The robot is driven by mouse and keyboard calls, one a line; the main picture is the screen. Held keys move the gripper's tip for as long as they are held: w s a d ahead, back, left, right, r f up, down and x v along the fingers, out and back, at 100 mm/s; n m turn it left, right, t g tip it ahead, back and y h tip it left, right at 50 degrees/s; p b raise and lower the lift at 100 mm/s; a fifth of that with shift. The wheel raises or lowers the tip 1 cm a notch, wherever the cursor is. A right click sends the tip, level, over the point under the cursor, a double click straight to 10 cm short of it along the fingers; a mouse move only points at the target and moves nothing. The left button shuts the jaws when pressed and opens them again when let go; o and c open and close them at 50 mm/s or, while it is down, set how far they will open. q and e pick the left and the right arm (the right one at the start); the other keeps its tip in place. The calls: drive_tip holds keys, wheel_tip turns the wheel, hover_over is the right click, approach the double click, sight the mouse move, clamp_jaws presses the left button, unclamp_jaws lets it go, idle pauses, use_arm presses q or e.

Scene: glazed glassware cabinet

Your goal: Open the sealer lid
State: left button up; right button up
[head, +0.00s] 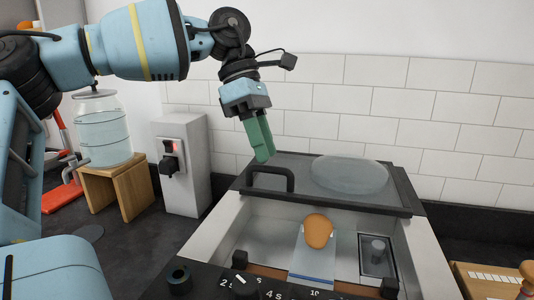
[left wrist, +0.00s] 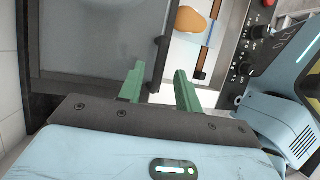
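The sealer lid (head: 330,202) is a grey see-through panel in a dark frame with a round clear dome. It lies at the back of the sealer (head: 213,232), and the chamber in front of it is uncovered. A black handle (head: 270,172) is at the lid's left. My left gripper (head: 264,158) points down just above and beside the handle. In the left wrist view its green fingers (left wrist: 158,88) are apart, with the dark lid edge (left wrist: 160,45) beyond and between them. I cannot tell whether they touch it. My right gripper is not in view.
An orange-brown item (head: 318,230) lies on a clear bag (head: 313,265) in the chamber. Control knobs (head: 240,285) line the front. A glass jar (head: 102,130) on a wooden stand (head: 130,190) and a grey wall box (head: 180,190) stand at left. A tiled wall is behind.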

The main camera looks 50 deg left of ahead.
use_arm(q)
drive_tip(key=v, duration=0.5)
drive_tip(key=shift+a+r, duration=0.1)
drive_tip(key=shift+r, duration=0.25)
idle(0.3)
